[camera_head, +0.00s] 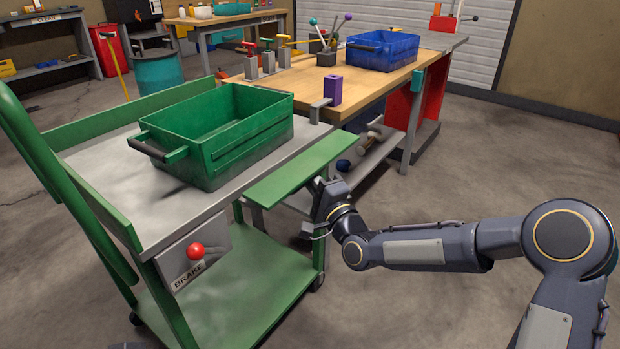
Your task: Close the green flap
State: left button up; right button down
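The green flap (300,170) is a long flat panel along the right side of the green cart. It lies folded outward, roughly level with the cart's grey top (130,205), not upright. My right gripper (317,188) is at the outer edge of the flap, partly beneath it, near its middle. The fingertips are small and partly hidden, so I cannot tell whether they are open or touching the flap. My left gripper is not in view.
A green crate (230,150) stands on the cart top. A red brake knob (195,251) is on the cart's front. Behind is a wooden workbench (305,84) with a blue crate (382,50) and a purple block (332,88). Floor at right is clear.

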aim_at(303, 157)
jog(key=shift+r+p, duration=0.2)
jog(key=shift+p, duration=0.3)
notch_tip(303, 157, up, 4)
jog(key=n+g+h+p, duration=0.1)
jog(key=g+h+p, duration=0.1)
jog(key=p, duration=0.7)
jog(key=n+g+h+p, duration=0.1)
jog(key=g+p, duration=0.3)
jog(key=p, duration=0.5)
jog(key=shift+s+r+n+h, duration=0.15)
jog(key=shift+n+h, duration=0.25)
jog(key=shift+h, duration=0.2)
jog(key=g+h+p, duration=0.1)
jog(key=h+p, duration=0.1)
jog(key=p, duration=0.6)
jog(key=a+r+n+g+h+p, duration=0.1)
jog(key=g+p, duration=0.1)
jog(key=p, duration=0.6)
jog(key=w+n+g+h+p, duration=0.1)
jog(key=g+h+p, duration=0.1)
jog(key=p, duration=0.6)
jog(key=shift+a+r+h, duration=0.15)
jog(key=shift+r+h, duration=0.15)
jog(key=shift+r, duration=0.1)
jog(key=shift+w+a+f+g+h+p, duration=0.15)
jog(key=shift+g+h+p, duration=0.25)
jog(key=shift+p, duration=0.2)
jog(key=shift+g+h, duration=0.3)
jog(key=shift+h, duration=0.1)
jog(key=shift+a, duration=0.1)
